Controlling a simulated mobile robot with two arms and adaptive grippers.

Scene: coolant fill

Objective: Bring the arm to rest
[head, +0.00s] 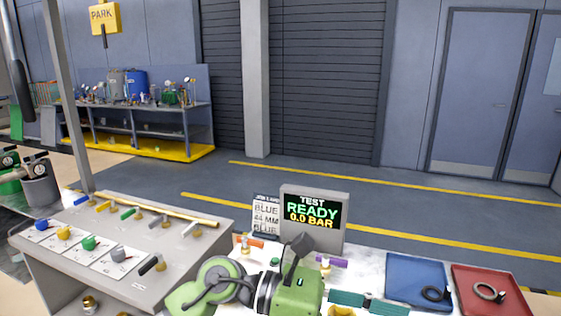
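A grey bench (190,262) at left carries several coloured handles and caps on white cards. A blue tray (416,262) and a red tray (470,309), each with a ring, lie at right. The floor beyond is clear.

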